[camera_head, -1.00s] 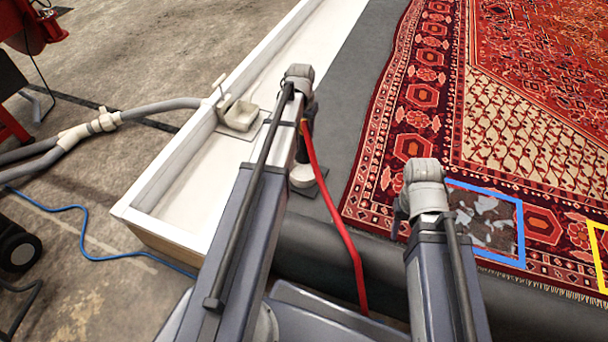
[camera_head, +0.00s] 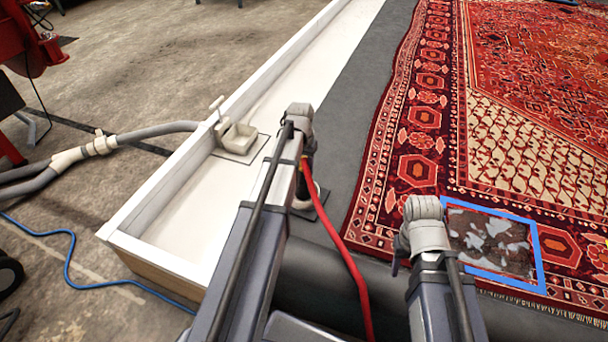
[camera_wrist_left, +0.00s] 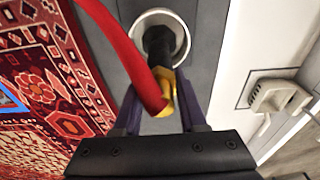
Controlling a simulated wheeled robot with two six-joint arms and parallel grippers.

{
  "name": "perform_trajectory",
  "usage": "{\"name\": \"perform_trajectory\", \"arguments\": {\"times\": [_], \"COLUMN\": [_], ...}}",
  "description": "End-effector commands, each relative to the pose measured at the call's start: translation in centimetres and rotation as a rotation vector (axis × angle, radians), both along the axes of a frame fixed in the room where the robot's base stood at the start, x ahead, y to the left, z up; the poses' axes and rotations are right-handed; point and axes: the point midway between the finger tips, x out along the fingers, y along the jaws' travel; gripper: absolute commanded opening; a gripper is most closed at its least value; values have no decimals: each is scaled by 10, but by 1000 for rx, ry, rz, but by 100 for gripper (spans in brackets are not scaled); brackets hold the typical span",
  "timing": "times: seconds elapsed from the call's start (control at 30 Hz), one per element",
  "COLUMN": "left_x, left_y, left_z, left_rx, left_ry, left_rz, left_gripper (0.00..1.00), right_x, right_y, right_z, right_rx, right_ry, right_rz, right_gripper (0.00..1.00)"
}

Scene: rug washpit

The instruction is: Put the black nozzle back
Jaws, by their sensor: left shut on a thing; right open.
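The black nozzle (camera_wrist_left: 158,42) has a yellow fitting (camera_wrist_left: 163,92) and a red hose (camera_wrist_left: 122,45). My left gripper (camera_wrist_left: 160,108) is shut on it at the fitting. The nozzle's far end is at the mouth of a round, pale holder (camera_wrist_left: 181,38); I cannot tell how deep it sits. In the head view, the holder's base plate (camera_head: 318,207) shows on the dark strip beside the white trough, partly behind my left arm. My left fingers are mostly hidden there. My right gripper (camera_head: 398,258) is open and empty near the rug's edge.
The red hose (camera_head: 345,258) hangs down between my arms. A patterned rug (camera_head: 535,95) with a blue-framed stained patch (camera_head: 492,242) fills the right. A blue hose (camera_head: 68,260) lies on the floor.

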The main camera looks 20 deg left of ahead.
Motion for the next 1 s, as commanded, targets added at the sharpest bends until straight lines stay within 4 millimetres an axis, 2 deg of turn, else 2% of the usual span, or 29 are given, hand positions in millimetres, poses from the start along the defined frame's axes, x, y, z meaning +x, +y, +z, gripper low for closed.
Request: {"name": "perform_trajectory", "arguments": {"times": [0.03,0.1,0.53,0.57,0.8,1.0], "left_x": [0,0,0,0,0,0], "left_y": [0,0,0,0,0,0], "left_z": [-13,-19,-21,-20,-20,-20], "left_rx": [0,0,0,0,0,0], "left_ry": [0,0,0,0,0,0], "left_rz": [0,0,0,0,0,0], "left_gripper": [0,0,0,43,70,71], "right_x": [0,0,0,0,0,0], "right_y": [0,0,0,0,0,0], "right_z": [-13,-19,-21,-20,-20,-20], "right_rx": [0,0,0,0,0,0], "right_ry": [0,0,-1,-1,-1,-1], "right_rz": [-2,-3,-5,-5,-5,-5], "right_gripper": [50,50,50,50,50,50]}}
